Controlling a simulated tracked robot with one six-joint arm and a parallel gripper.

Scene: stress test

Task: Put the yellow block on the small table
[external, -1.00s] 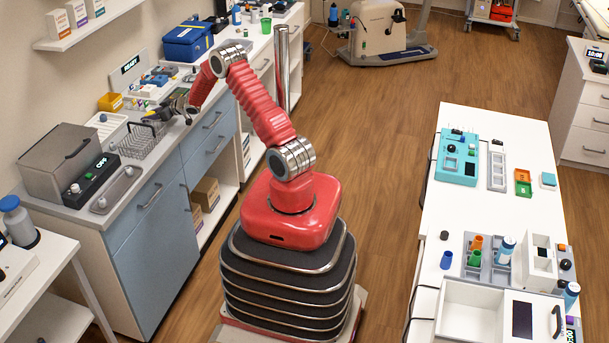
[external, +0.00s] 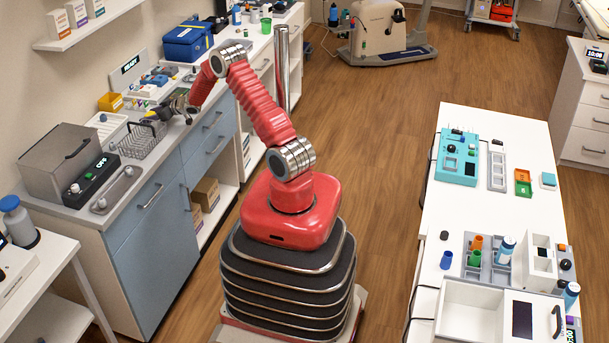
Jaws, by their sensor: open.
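My gripper (external: 165,112) is over the left counter, low above the far end of the wire basket (external: 143,143). It is open. A small yellow patch (external: 150,114) shows right beside the jaws. It may be the yellow block, but it is too small to tell, and I cannot tell whether the jaws touch it.
A grey bath with a control panel (external: 90,178) stands on the near end of the counter. A blue case (external: 187,42) is farther back. A metal pole (external: 282,70) rises beside my arm. A long white table (external: 490,210) with equipment is at right. The floor between is clear.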

